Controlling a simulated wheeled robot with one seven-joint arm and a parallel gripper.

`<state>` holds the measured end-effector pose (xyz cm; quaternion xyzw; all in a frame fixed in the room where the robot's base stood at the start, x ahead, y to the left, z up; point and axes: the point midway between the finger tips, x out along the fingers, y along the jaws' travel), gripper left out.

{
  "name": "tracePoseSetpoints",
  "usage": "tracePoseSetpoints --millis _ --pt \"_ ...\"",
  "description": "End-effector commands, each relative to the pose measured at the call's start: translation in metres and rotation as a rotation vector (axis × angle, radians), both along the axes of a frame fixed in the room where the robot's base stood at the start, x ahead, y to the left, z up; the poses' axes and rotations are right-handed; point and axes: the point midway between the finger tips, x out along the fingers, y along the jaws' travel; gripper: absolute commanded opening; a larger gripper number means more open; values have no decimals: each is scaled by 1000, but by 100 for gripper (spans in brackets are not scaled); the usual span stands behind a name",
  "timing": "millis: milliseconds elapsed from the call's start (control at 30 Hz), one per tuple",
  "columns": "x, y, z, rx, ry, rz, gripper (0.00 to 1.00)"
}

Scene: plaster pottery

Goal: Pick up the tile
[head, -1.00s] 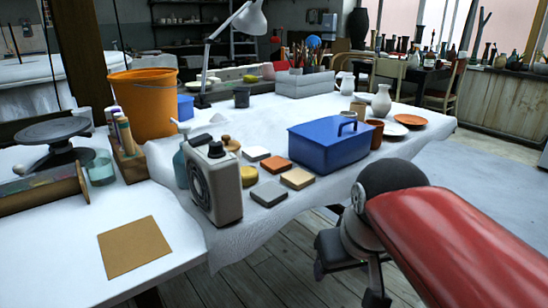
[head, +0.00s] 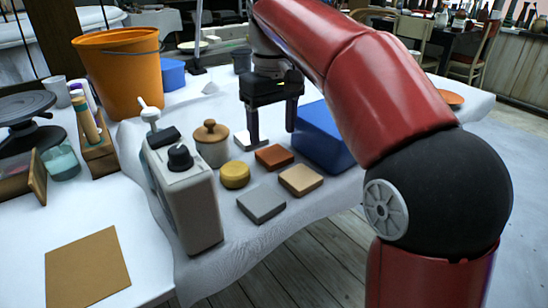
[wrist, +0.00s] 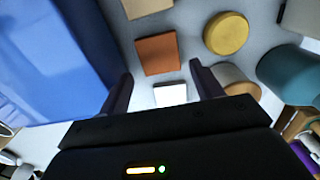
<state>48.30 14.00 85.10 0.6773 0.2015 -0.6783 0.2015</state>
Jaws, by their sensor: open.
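Several square tiles lie on the white-covered table. A white tile (head: 246,142) is at the back, partly hidden by a finger of my gripper (head: 272,134). In the wrist view the white tile (wrist: 171,95) shows between the two fingers (wrist: 161,70), partly cut off by the gripper body. A terracotta tile (head: 274,156) lies just in front; it also shows in the wrist view (wrist: 157,54) beyond the fingertips. A tan tile (head: 301,179) and a grey tile (head: 262,203) lie nearer the front edge. My gripper is open, empty and points down above the table.
A lidded jar (head: 211,143), a round yellow piece (head: 235,175) and a beige box with a black knob (head: 186,195) stand left of the tiles.

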Motion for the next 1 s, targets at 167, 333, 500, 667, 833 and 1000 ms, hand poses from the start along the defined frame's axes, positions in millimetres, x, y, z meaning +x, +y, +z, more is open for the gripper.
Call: tracePoseSetpoints --millis 167,333,500,667,833,1000 --pt "-1 0 -29 0 2 -1 65" --pt "0 0 -46 1 -1 -1 65" --pt "0 0 -48 1 -2 -1 65" --pt "0 0 -48 1 -2 -1 56" --pt "0 0 -48 1 -1 -1 34" --pt "0 0 -48 1 -2 -1 30"
